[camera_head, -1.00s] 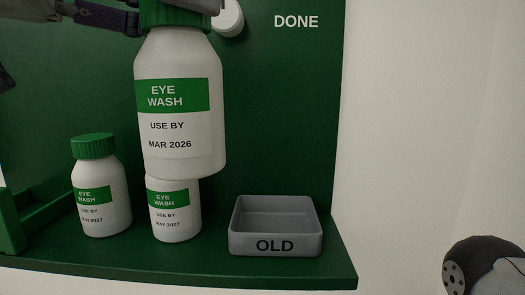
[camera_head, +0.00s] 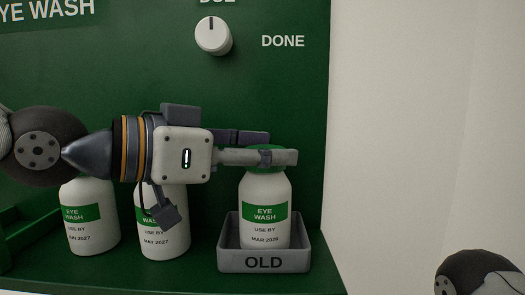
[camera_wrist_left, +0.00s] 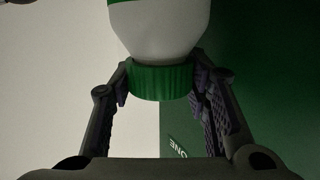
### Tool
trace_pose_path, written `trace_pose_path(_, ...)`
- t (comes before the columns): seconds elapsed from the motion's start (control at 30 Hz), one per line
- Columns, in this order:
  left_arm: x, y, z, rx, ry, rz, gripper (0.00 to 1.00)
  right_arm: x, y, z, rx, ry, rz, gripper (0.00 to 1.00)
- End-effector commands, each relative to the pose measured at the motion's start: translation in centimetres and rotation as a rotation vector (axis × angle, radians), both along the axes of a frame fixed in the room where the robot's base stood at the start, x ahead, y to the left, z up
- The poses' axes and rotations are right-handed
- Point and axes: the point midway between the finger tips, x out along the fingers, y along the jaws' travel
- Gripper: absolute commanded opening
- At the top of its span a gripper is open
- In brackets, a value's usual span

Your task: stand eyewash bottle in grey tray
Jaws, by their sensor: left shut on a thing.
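A white eyewash bottle (camera_head: 265,208) with a green cap and a label reading "MAR 2026" is upright inside the grey tray (camera_head: 264,262) marked "OLD". Its base is hidden behind the tray's front wall, so I cannot tell if it touches the tray floor. My left gripper (camera_head: 275,155) is shut on its green cap from the left. In the left wrist view the cap (camera_wrist_left: 161,82) sits between both fingers. My right gripper is not in view.
Two more eyewash bottles stand left of the tray on the green shelf (camera_head: 205,278), one dated 2027 (camera_head: 90,222) and one May 2027 (camera_head: 163,229), partly behind my left arm. A white knob (camera_head: 213,36) is on the green panel above. A white wall is at right.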

Motion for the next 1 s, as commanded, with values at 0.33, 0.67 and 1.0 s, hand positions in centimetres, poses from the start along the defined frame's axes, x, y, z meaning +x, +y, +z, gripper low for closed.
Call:
trace_pose_path(0.33, 0.0, 0.0, -0.3, -0.001, 0.001, 0.0, 0.51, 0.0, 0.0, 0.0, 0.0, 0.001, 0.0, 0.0)
trace_pose_path(0.67, -0.7, 1.2, 0.3, -0.003, 0.001, 0.002, 0.51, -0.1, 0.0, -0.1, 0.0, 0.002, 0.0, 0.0)
trace_pose_path(1.0, -4.6, 6.7, 1.2, -0.006, 0.002, -0.009, 0.51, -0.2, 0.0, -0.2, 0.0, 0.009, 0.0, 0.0)
